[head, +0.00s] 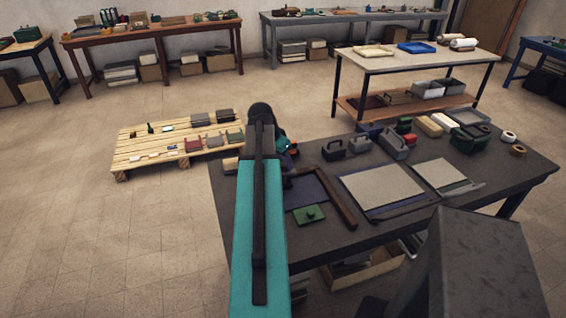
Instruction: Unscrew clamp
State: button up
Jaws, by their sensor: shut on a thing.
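A dark brown L-shaped piece, which looks like the clamp (339,194), is at the left part of the dark workbench (520,178), beside a dark blue flat cover. Its left end runs behind my arm. My gripper (288,149) shows only in part past the end of my teal arm, just above that left end. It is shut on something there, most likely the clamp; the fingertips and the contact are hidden. The clamp's screw cannot be made out.
A green block (310,214) with a knob lies at the bench's front left. A large pale panel (383,187) and a smaller one (440,174) lie to the right. Grey toolboxes (397,146) stand behind. A wooden pallet (150,160) with small items lies on the floor at left.

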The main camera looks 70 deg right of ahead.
jog(key=n+t, duration=0.1)
jog(key=n, duration=0.2)
jog(key=n+t, duration=0.1)
jog(key=n, duration=0.2)
jog(key=shift+s+n+t+h, duration=0.2)
jog(key=shift+n+t+h, duration=0.1)
jog(key=shift+n, duration=0.1)
jog(key=n+t, duration=0.1)
jog(key=n, duration=0.2)
jog(key=n+t+y+b, duration=0.1)
jog(key=n, duration=0.2)
jog(key=shift+s+d, duration=0.15)
jog(key=shift+d, duration=0.05)
jog(key=n+y, duration=0.1)
jog(key=n, duration=0.2)
jog(key=n+t+b, duration=0.1)
jog(key=n, duration=0.1)
jog(key=shift+s+d+n+t+y, duration=0.1)
jog(key=shift+d+n+t+y, duration=0.1)
jog(key=shift+n+t+y, duration=0.15)
jog(key=shift+n+y+b, duration=0.35)
jog(key=shift+n+y, duration=0.4)
jog(key=shift+n, duration=1)
jog(key=o, duration=1)
jog(key=shift+s+r, duration=0.1)
